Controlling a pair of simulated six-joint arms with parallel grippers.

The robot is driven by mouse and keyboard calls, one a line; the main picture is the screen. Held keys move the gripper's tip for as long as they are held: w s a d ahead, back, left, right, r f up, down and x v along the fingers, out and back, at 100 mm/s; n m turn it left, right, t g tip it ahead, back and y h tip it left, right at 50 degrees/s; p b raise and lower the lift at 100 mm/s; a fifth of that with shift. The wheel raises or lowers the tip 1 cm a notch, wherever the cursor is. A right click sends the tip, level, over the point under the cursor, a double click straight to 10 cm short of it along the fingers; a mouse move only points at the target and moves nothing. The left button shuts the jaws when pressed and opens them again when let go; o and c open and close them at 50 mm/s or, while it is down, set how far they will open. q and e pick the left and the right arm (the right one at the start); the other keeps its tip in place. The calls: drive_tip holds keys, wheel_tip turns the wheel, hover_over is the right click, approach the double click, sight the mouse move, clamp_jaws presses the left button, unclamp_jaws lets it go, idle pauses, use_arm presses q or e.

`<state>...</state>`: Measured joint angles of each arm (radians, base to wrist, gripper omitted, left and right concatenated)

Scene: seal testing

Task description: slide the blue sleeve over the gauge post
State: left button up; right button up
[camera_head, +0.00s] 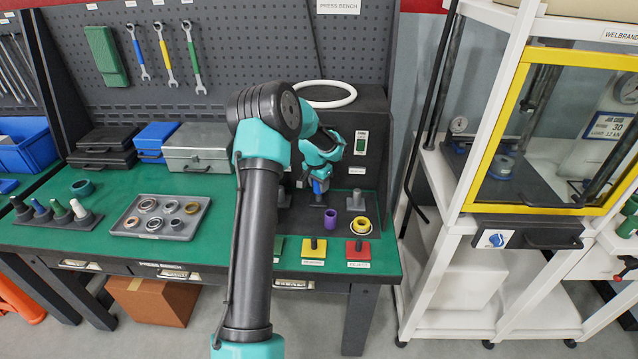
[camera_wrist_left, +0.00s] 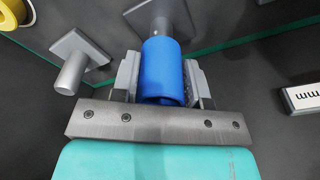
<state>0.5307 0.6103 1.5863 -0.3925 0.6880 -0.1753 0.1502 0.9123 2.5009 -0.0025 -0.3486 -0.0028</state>
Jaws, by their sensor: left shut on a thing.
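The blue sleeve (camera_wrist_left: 163,65) is clamped upright between the two fingers of my left gripper (camera_wrist_left: 163,85) in the left wrist view. In the head view the left gripper (camera_head: 319,182) points down at the press bench and the blue sleeve (camera_head: 320,187) shows small at its tip. A grey post (camera_wrist_left: 160,22) on a square base lies in line with the sleeve's far end. The sleeve hides part of it, so I cannot tell whether the sleeve is around the post or only in front of it. My right gripper is not in view.
Another grey post (camera_wrist_left: 72,74) stands to the side; a post (camera_head: 356,200) also shows right of the gripper. A purple sleeve (camera_head: 330,220) and a yellow ring (camera_head: 361,226) stand nearer the front edge. A tray of rings (camera_head: 183,228) lies left of my arm.

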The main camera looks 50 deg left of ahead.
use_arm(q)
drive_tip(key=o, duration=1.1)
drive_tip(key=shift+o, duration=0.2)
drive_tip(key=shift+r, duration=2.45)
